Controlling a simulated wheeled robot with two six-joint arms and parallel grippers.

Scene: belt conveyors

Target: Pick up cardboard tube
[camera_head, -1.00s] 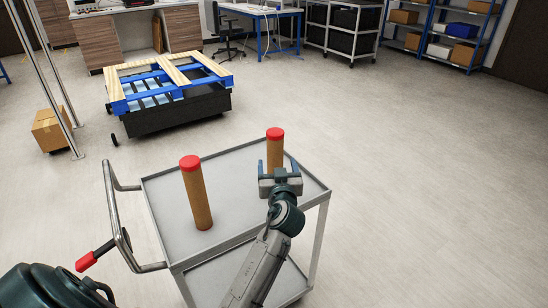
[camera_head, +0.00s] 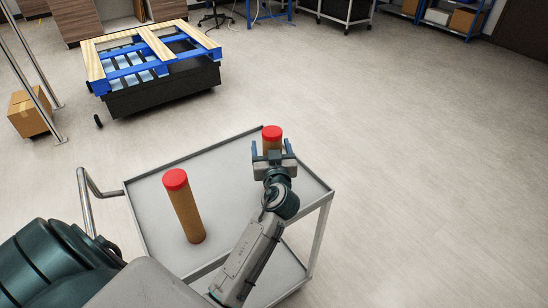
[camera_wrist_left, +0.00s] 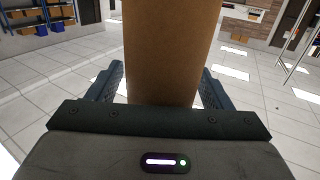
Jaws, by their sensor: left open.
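Two upright brown cardboard tubes with red caps stand on a grey cart. The near-left tube (camera_head: 185,208) stands free. The far-right tube (camera_head: 271,132) is partly hidden behind my left gripper (camera_head: 271,149), with its red cap above the fingers. My left gripper is open, with one finger on each side of this tube. In the left wrist view, the tube (camera_wrist_left: 170,50) rises between the spread fingers (camera_wrist_left: 160,88), with gaps visible on both sides. Its cap is out of that view. My right gripper is not in view.
The cart (camera_head: 150,205) has raised rims and a bent handle (camera_head: 84,190) on its left. A blue and wood pallet (camera_head: 150,55) lies on a black base behind it. A cardboard box (camera_head: 28,115) sits at the left. The floor at the right is clear.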

